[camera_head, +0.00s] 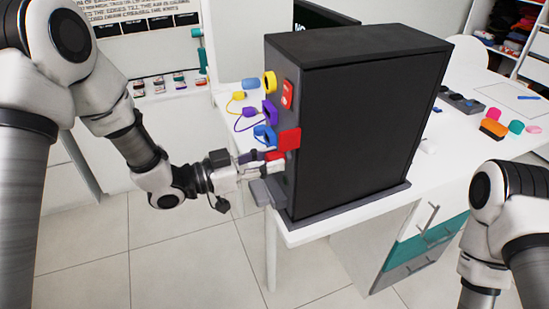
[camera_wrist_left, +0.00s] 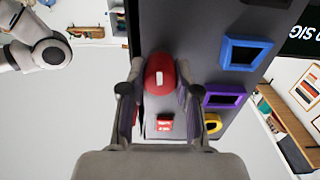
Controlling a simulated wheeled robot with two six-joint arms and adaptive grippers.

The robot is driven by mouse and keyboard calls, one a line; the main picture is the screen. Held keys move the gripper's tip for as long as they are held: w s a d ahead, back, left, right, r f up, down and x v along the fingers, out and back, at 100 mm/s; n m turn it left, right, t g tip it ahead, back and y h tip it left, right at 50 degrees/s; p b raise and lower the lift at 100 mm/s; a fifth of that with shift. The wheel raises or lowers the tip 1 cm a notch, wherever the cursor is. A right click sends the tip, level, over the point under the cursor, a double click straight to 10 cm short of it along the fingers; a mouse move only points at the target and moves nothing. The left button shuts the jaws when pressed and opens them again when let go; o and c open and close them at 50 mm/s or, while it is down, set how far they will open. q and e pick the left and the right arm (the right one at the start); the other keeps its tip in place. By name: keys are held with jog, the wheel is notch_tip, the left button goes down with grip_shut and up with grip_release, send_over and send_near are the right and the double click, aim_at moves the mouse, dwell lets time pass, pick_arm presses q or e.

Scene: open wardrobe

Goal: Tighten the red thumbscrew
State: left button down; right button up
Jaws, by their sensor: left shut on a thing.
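The red thumbscrew (camera_wrist_left: 160,72), a rounded red knob with a white mark, sits on the grey side face of the dark box and is between my left gripper's fingers in the left wrist view. In the head view a bit of the thumbscrew (camera_head: 274,155) shows at the fingertips, below a red square piece. My left gripper (camera_head: 258,161) comes in from the left and is shut on the thumbscrew; it also shows in the left wrist view (camera_wrist_left: 158,95). The fingers hide parts of the knob's sides. My right gripper is out of view; only part of its arm shows.
The dark box (camera_head: 365,130) stands on a white table (camera_head: 468,135). Its side face carries a red switch (camera_head: 287,94), the red square (camera_head: 289,138), and yellow (camera_head: 270,82), purple (camera_head: 269,112) and blue (camera_head: 265,134) frames. Small coloured objects lie on the table at right.

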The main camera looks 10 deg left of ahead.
pick_arm(q)
jog(key=shift+f+m+b, duration=0.15)
jog(key=shift+m+b, duration=0.45)
jog(key=shift+b, duration=0.15)
jog(key=m+b, duration=0.3)
jog(key=shift+m, duration=0.3)
jog(key=m+b, duration=0.4)
jog(key=b, duration=0.1)
jog(key=m+b, duration=0.4)
jog(key=b, duration=0.2)
jog(key=shift+m+b, duration=2.2)
jog(key=shift+b, duration=0.5)
jog(key=shift+r, duration=0.2)
jog(key=c, duration=0.8)
grip_release()
jog(key=shift+w, duration=0.1)
jog(key=shift+o, duration=0.2)
jog(key=shift+d, duration=0.1)
